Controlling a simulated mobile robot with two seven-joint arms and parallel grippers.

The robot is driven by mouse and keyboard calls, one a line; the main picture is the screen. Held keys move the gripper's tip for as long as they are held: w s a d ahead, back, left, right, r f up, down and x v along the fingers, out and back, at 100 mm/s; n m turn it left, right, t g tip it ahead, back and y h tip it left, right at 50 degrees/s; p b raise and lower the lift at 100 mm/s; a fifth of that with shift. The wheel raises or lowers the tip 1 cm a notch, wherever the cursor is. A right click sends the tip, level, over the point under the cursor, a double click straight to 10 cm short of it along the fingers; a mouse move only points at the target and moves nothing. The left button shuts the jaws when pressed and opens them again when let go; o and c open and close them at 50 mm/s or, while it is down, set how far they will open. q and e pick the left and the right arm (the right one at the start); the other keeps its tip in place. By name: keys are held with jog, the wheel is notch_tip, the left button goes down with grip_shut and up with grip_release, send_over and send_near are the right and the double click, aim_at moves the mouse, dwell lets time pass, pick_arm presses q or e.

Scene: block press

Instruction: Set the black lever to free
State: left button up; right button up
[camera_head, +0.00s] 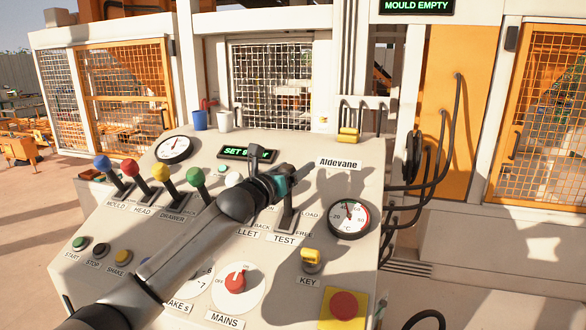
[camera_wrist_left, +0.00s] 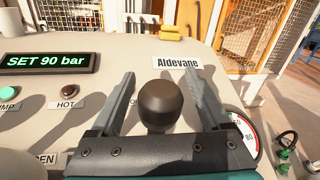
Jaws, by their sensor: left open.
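The black lever (camera_wrist_left: 160,104) shows its round dark knob between the two fingers of my open left gripper (camera_wrist_left: 162,84) in the left wrist view. A gap shows on each side of the knob. In the head view my left gripper (camera_head: 281,162) is over the upper right of the console, at the lever marked TEST, with LOAD and FREE labels beside it. The lever's stem (camera_head: 289,215) shows just below the gripper; its knob is hidden there. I cannot tell its exact setting. My right gripper is not in view.
Blue, red, yellow and green levers (camera_head: 161,172) stand to the left on the sloping console (camera_head: 130,255). A display (camera_head: 247,154) reads SET 90 bar. A dial gauge (camera_head: 348,217), yellow key (camera_head: 310,257) and red button (camera_head: 343,305) are at the right.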

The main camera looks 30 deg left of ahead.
pick_arm(q)
jog(key=shift+c, duration=0.3)
grip_shut()
dwell(0.3)
dwell(0.3)
